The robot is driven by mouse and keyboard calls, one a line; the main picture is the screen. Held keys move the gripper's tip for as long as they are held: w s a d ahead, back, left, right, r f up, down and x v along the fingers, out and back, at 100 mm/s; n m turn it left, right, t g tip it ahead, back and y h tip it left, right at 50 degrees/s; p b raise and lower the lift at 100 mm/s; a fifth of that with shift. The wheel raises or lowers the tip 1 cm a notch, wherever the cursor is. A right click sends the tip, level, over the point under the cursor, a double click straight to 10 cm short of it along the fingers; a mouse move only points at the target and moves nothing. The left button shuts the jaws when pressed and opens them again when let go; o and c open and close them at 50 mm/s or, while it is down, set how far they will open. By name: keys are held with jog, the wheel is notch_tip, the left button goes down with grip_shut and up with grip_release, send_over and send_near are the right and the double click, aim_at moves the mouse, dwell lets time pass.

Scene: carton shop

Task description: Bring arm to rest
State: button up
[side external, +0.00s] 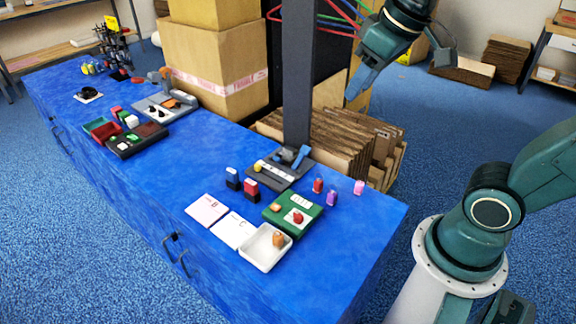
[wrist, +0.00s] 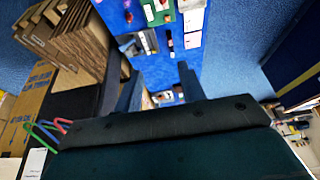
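My gripper (side external: 396,80) is up in the air at the upper right of the side external view, beyond the far long edge of the blue bench (side external: 345,240). Its two fingers are spread apart, with nothing visible between them. In the wrist view the gripper (wrist: 160,72) also shows as two separate bluish fingers, with part of the bench and its items seen past and between them. It touches nothing that I can see.
Brown cardboard sheets (side external: 330,145) stand below my gripper, beside the bench. A dark post (side external: 298,75) rises to its left. Large cartons (side external: 215,65) stand behind the bench. A white tray (side external: 262,250) and green tray (side external: 300,225) lie at its near end.

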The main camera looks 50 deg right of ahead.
jog(key=s+f+t, duration=0.1)
jog(key=s+f, duration=0.2)
jog(key=s, duration=0.4)
jog(key=shift+s+a, duration=0.3)
jog(key=shift+s, duration=0.1)
